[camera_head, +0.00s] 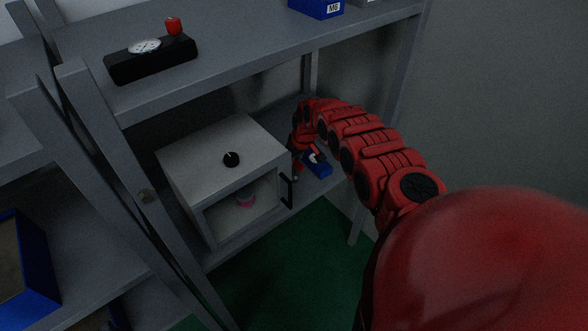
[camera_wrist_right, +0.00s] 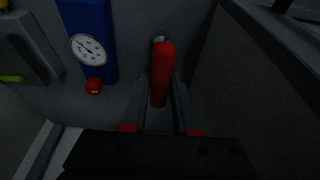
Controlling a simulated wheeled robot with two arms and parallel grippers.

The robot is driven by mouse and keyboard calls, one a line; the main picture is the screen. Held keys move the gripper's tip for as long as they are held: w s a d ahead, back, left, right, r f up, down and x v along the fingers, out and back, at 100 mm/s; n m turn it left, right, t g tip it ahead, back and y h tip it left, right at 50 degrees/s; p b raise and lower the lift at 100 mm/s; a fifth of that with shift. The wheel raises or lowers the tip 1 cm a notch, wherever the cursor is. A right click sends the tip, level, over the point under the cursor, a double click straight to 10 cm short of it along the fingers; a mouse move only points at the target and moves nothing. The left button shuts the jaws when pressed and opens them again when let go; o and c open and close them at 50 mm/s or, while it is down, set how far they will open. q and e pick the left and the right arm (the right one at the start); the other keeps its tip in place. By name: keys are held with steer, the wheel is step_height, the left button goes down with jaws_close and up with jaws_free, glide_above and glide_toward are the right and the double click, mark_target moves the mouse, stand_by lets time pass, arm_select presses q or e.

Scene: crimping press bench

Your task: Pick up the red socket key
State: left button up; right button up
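The red socket key (camera_wrist_right: 162,70) shows in the right wrist view as a red, round-ended handle with a small grey metal part at its far end. My right gripper (camera_wrist_right: 162,88) has one dark finger on each side of the handle. The fingers are very near it, but I cannot tell whether they press on it. In the head view my right gripper (camera_head: 303,158) is down at the lower shelf, right of the grey box, and the key cannot be made out there. My left gripper is not in view.
A blue block with a dial (camera_wrist_right: 87,42) and a red knob (camera_wrist_right: 93,86) stand left of the key; the block (camera_head: 318,167) is beside my gripper. A grey open-fronted box (camera_head: 215,150) with a black handle is close left. The upper shelf (camera_head: 245,50) overhangs.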

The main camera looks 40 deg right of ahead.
jaws_close()
steer(key=shift+r, duration=0.1)
step_height(320, 180, up, 9)
steer(key=b, duration=0.2)
steer(key=shift+b, duration=0.3)
steer(key=shift+r, duration=0.45)
steer(key=shift+o, duration=0.2)
jaws_free()
jaws_close()
